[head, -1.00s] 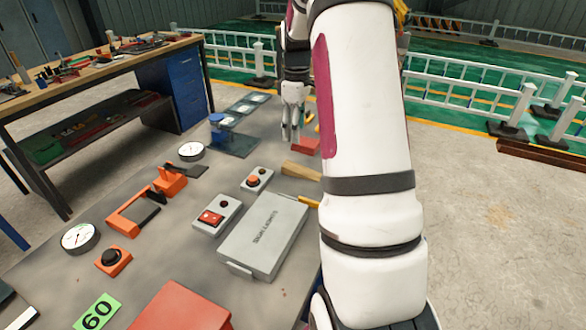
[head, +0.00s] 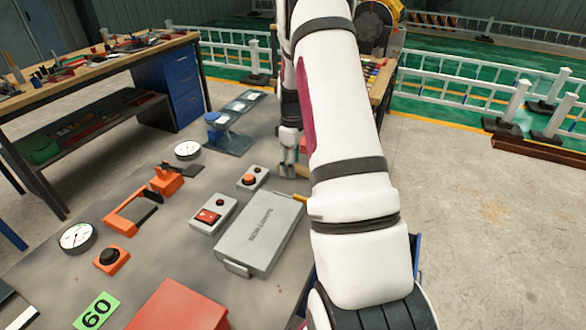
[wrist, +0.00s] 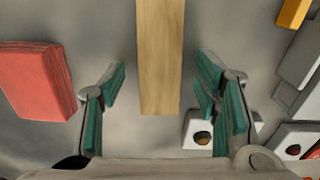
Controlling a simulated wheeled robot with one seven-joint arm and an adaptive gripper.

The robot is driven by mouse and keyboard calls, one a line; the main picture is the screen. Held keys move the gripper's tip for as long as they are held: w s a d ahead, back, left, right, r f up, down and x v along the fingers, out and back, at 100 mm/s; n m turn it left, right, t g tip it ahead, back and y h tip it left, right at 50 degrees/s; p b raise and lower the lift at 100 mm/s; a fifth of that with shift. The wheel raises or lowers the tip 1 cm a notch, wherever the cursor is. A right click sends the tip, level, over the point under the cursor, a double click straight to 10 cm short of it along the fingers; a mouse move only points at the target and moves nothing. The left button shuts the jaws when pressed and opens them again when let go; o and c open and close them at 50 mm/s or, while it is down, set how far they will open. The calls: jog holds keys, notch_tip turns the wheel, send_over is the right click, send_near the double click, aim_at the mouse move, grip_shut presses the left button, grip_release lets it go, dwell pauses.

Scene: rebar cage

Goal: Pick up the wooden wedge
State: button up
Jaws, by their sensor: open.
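The wooden wedge (wrist: 160,50) is a long pale-brown block on the grey table. In the wrist view it runs from the top edge down between the two green-padded fingers of my gripper (wrist: 160,82). The fingers are open, one on each side, with a gap to the wood on both sides. In the head view my gripper (head: 287,162) points down over the table at the wedge (head: 299,170), which is mostly hidden behind the fingers and my arm. I cannot tell the exact height of the fingertips above the table.
A red block (wrist: 35,82) lies left of the gripper in the wrist view. A button box (head: 252,177) and a grey lettered case (head: 262,235) stand close by in the head view. A blue stand (head: 228,137) is farther back. Gauges and orange tools lie at left.

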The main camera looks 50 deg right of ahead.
jog(key=shift+f, duration=0.3)
jog(key=c, duration=1.2)
jog(key=shift+c, duration=0.2)
jog(key=shift+r, duration=0.15)
